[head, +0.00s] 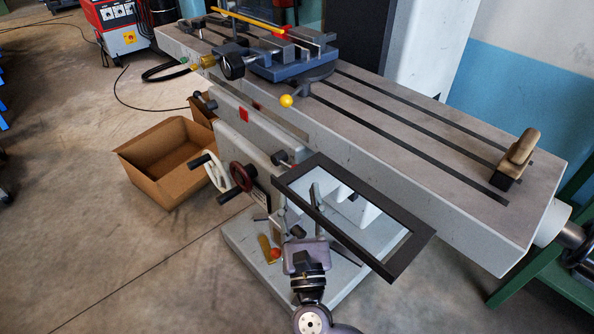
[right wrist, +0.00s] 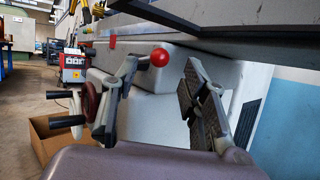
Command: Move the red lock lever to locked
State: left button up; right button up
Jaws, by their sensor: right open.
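The red lock lever shows in the right wrist view as a round red knob (right wrist: 159,57) on a short grey stem. It appears between the two fingers of my right gripper (right wrist: 160,95), towards their tips. My right gripper (head: 296,226) is open, below the milling table in the head view. I see no clear contact between fingers and knob, and the depth between them is hard to judge. In the head view a small red ball (head: 275,253) shows beside the gripper; I cannot tell whether it is the same knob. My left gripper is out of view.
A dark rectangular frame (head: 413,258) lies across the head view right of my gripper. The long slotted machine table (head: 420,165) overhangs the area. A handwheel (head: 242,177) is to the left, near a cardboard box (head: 150,184). Open floor lies at lower left.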

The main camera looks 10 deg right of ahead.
aim_at(288, 164)
jog(key=x, duration=0.5)
jog(key=shift+w, duration=0.15)
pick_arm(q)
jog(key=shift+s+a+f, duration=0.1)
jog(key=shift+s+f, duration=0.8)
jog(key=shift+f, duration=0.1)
pick_arm(e)
jog(key=shift+c, duration=0.5)
grip_shut()
